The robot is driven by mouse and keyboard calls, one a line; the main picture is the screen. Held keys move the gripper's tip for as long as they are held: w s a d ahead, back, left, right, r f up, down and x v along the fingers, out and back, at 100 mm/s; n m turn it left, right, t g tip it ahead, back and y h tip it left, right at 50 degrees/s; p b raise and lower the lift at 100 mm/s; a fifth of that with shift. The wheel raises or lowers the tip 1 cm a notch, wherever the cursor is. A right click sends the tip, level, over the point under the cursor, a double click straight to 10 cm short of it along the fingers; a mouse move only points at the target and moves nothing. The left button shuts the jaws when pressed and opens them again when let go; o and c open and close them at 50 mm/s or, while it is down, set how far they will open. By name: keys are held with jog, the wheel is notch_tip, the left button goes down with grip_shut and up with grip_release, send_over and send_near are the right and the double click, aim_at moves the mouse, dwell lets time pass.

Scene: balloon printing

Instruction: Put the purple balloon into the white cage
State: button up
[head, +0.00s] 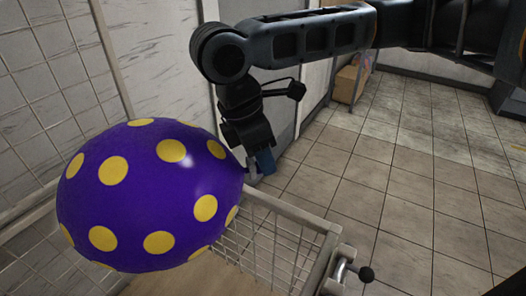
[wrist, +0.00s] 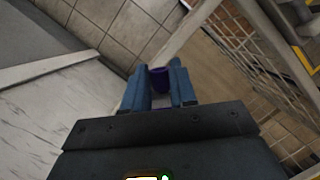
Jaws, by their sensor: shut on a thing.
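The purple balloon (head: 150,200) with yellow dots is large in the head view, at left. My gripper (head: 258,166) is at its right end and shut on its tip; in the wrist view a small purple part (wrist: 158,78) shows between the blue fingers. The balloon hangs in front of and over the left part of the white cage (head: 312,222), an open-topped wire-mesh box in the head view. The cage's mesh also shows in the wrist view (wrist: 232,45). The balloon hides much of the cage; I cannot tell whether they touch.
A metal latch with a black knob (head: 365,274) sticks out at the cage's right corner. A pale wall (head: 140,50) stands close behind the balloon. A cardboard box (head: 350,82) stands farther back. The tiled floor (head: 400,190) to the right is clear.

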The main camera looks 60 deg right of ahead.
jog(key=shift+f, duration=0.1)
jog(key=o, duration=0.9)
jog(key=s+r+p, duration=0.5)
jog(key=s+r, duration=0.1)
jog(key=s, duration=0.4)
jog(key=shift+p, duration=0.4)
